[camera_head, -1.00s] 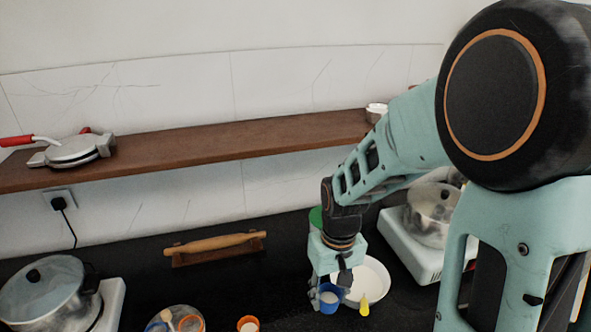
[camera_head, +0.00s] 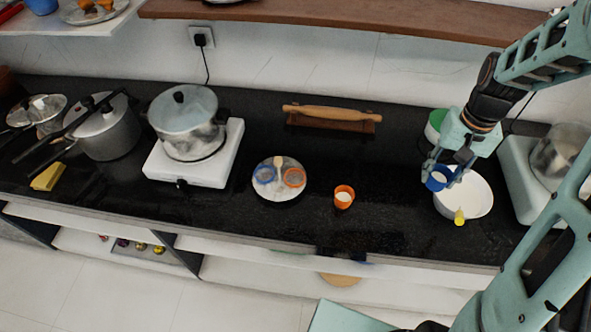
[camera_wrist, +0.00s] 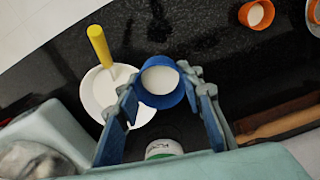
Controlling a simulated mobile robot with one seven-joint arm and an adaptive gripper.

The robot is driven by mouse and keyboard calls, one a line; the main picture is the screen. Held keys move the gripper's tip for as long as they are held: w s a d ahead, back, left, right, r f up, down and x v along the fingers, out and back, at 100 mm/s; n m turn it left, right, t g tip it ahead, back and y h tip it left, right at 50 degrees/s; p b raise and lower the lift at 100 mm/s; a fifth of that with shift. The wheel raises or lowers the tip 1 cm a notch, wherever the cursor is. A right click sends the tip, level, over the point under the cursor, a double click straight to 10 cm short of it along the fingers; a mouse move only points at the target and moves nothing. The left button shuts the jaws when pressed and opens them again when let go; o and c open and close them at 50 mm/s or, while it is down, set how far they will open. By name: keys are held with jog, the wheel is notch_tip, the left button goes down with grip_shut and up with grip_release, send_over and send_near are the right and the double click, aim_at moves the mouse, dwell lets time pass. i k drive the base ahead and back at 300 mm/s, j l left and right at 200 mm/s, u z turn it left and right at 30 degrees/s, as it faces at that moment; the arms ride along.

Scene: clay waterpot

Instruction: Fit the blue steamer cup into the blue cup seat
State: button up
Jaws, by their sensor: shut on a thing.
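The blue steamer cup (camera_head: 436,184) holds white powder-like filling; it also shows in the wrist view (camera_wrist: 163,99). My gripper (camera_head: 439,172) is shut on the cup, with one finger on each side of it, as the wrist view (camera_wrist: 162,88) shows. The cup is upright or nearly so, at the left rim of the white bowl (camera_head: 481,207). The blue cup seat (camera_head: 264,175) is a blue ring on the left of the round plate (camera_head: 277,194), well to the left of my gripper. An orange seat (camera_head: 294,177) sits beside it.
An orange cup (camera_head: 344,196) with white filling stands between the plate and the bowl. A yellow-handled utensil (camera_head: 459,217) rests in the bowl. A rolling pin (camera_head: 330,115) lies behind. A pot (camera_head: 187,125) on a white stove stands left of the plate. Black counter around the plate is clear.

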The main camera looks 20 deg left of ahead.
aim_at(279, 179)
jog(key=j+u, duration=0.45)
jog(key=j, duration=1.15)
